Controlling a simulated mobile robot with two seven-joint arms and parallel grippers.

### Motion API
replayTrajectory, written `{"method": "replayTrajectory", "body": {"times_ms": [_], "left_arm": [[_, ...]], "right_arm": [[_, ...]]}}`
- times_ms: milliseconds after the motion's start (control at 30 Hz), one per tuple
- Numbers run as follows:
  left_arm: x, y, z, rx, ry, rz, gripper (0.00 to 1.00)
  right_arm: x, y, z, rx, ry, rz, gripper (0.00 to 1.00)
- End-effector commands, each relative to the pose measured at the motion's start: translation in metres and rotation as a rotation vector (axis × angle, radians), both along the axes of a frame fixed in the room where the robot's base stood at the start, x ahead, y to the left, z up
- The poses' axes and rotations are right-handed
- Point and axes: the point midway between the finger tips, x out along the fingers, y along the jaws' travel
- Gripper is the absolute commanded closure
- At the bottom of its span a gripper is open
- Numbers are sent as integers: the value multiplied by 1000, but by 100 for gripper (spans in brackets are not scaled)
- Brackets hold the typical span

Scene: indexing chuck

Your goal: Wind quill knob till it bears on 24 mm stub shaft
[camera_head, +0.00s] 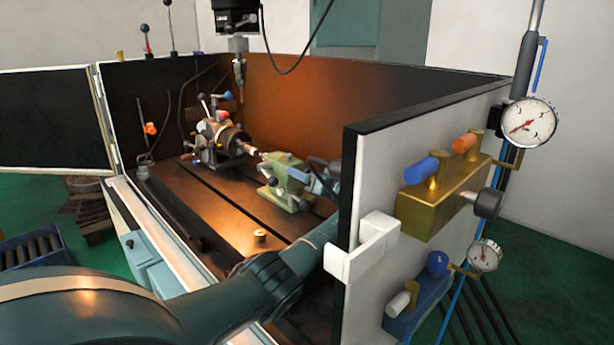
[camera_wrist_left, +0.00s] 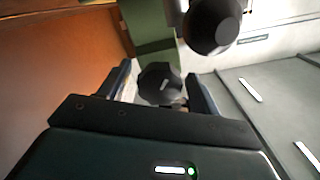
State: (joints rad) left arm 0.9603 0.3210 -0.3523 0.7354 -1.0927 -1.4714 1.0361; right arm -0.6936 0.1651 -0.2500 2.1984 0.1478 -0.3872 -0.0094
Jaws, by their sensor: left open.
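The green tailstock (camera_head: 284,188) stands on the dark slotted machine table, facing the chuck (camera_head: 229,142). A short pale stub shaft (camera_head: 254,152) appears to stick out of the chuck toward the tailstock; contact between them cannot be told. My left gripper (camera_head: 316,178) is at the tailstock's right end, partly hidden by the white panel. In the left wrist view a black faceted quill knob (camera_wrist_left: 161,84) with a pale mark sits between the open fingers (camera_wrist_left: 160,80). The fingers stand on both sides of it, not visibly closed on it. My right gripper is out of view.
The white enclosure wall (camera_head: 365,180) with a brass valve block (camera_head: 445,198) and dial gauge (camera_head: 528,123) stands close to my left arm. Another black knob (camera_wrist_left: 212,26) is just above the gripper. A small brass piece (camera_head: 260,236) sits on the front table.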

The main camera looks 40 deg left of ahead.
Motion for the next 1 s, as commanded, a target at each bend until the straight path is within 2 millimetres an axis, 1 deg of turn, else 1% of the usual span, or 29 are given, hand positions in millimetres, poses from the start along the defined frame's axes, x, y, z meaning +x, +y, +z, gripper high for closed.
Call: {"method": "replayTrajectory", "body": {"times_ms": [67,100,633,867,1000], "left_arm": [[0,0,0,0,0,0,37],[0,0,0,0,0,0,39],[0,-1,0,0,0,0,82],[0,-1,0,2,19,0,82],[0,-1,0,6,68,0,81]], "right_arm": [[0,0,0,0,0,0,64],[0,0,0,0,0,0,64],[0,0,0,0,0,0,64],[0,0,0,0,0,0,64],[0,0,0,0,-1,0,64]]}}
